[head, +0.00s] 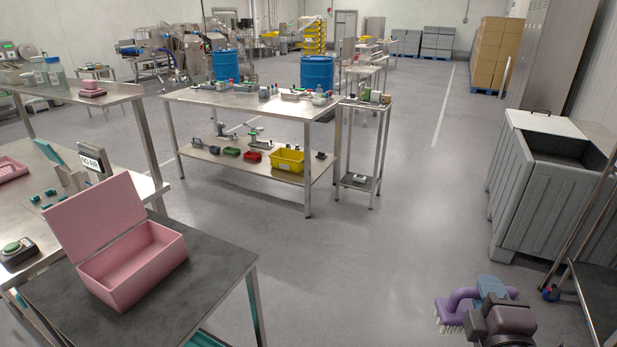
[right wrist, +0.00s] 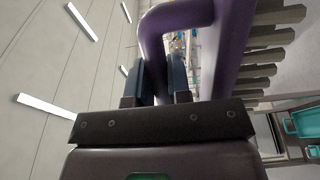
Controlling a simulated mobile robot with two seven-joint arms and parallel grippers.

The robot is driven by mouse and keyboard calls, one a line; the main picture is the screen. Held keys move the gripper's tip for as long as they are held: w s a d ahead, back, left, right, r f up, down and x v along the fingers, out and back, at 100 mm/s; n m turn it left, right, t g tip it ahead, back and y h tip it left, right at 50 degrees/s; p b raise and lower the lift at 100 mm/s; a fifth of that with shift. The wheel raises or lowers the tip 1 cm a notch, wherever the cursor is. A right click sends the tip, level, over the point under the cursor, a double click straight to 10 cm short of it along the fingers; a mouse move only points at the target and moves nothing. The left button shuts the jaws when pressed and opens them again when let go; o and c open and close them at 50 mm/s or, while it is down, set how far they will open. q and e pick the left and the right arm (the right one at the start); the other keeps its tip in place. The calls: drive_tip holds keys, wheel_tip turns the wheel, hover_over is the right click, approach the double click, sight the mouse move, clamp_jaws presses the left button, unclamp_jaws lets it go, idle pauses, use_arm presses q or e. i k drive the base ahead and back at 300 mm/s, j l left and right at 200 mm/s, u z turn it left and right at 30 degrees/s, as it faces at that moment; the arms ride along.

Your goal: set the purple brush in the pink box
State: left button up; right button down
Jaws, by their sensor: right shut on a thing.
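The pink box (head: 133,266) stands open on a dark-topped steel table at the lower left of the head view, its lid tilted up at the back. Its inside looks empty. The purple brush (head: 459,302) is at the lower right, with pale bristles pointing down. My right gripper (head: 490,290) is shut on the brush's handle and holds it above the floor, well to the right of the box. In the right wrist view the brush (right wrist: 225,45) passes by the fingers (right wrist: 163,78), with bristles at the right. My left gripper is not in view.
The box's table (head: 215,262) has bare space beside the box. A large grey bin (head: 545,190) and a metal-framed cart stand at the right. A steel workbench (head: 240,104) stands farther back. Open floor (head: 350,260) lies between the table and my right gripper.

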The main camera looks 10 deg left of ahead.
sight(136, 287)
drive_tip(key=k+j+u, duration=0.1)
drive_tip(key=u, duration=1.05)
drive_tip(key=i+j+u, duration=0.15)
drive_tip(key=j+u, duration=0.15)
drive_tip(key=j, duration=0.25)
drive_tip(key=i+j+z, duration=0.2)
drive_tip(key=z, duration=0.2)
drive_tip(key=i+j+z, duration=0.1)
drive_tip(key=j+z, duration=0.15)
drive_tip(key=z, duration=0.15)
drive_tip(key=i+j, duration=0.15)
drive_tip(key=j, duration=0.2)
drive_tip(key=i+j, duration=0.15)
drive_tip(key=j, duration=0.2)
